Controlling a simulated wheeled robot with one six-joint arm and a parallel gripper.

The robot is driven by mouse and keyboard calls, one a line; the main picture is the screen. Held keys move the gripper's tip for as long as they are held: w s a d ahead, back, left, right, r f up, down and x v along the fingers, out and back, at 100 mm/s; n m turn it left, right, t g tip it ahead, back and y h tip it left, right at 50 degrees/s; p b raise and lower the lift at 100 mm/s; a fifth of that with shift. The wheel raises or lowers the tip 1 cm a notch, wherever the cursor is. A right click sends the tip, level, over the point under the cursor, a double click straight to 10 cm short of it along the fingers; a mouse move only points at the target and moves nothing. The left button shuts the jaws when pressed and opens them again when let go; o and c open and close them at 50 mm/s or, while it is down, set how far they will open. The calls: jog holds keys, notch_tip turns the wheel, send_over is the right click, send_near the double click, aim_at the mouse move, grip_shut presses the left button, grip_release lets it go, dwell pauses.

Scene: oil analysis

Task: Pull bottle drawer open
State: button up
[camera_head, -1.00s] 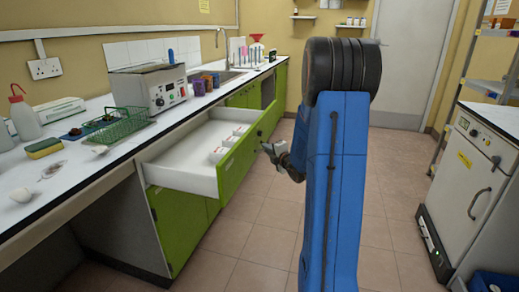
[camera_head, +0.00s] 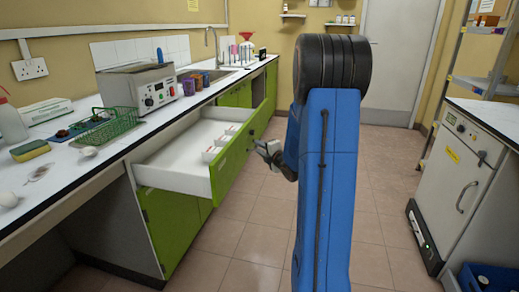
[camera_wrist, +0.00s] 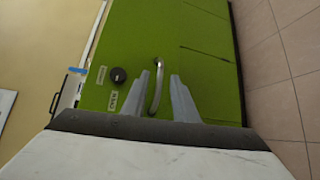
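A green-fronted drawer (camera_head: 228,170) stands pulled out of the bench in the head view. Its white inside holds several small white boxes (camera_head: 222,142). My gripper (camera_head: 263,149) is just right of the drawer front in the head view. In the wrist view, a green panel (camera_wrist: 205,60) fills the middle, with a curved metal handle (camera_wrist: 157,85), a black knob and small labels. I cannot tell for certain whether this panel is the open drawer's front. My gripper's two fingers (camera_wrist: 160,75) are apart, with the handle between them in the picture; contact cannot be told.
The bench top (camera_head: 110,150) holds a heated bath (camera_head: 140,83), a green wire basket (camera_head: 108,128) and a sponge (camera_head: 30,150). A white oven-like cabinet (camera_head: 455,180) stands at right. The tiled floor (camera_head: 250,240) is clear between them.

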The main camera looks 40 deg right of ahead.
jog(key=s+a+r, duration=0.2)
jog(key=s, duration=1.4)
jog(key=shift+s+a+r, duration=0.15)
jog(key=shift+s, duration=0.1)
jog(key=s+a+r+m+g+h, duration=0.1)
jog(key=s+a+r+m+g, duration=0.15)
jog(key=a+m, duration=0.3)
jog(key=s+a+r+m+g+h, duration=0.1)
jog(key=a+m+g+h, duration=0.15)
jog(key=a+m, duration=0.35)
jog(key=s+a+f+m+g+y, duration=0.2)
jog(key=s+a+m+g+y, duration=0.3)
jog(key=s+a, duration=1.5)
jog(key=shift+s+m+g+y, duration=0.3)
jog(key=shift+m+g+y, duration=0.05)
jog(key=shift+m+g, duration=0.4)
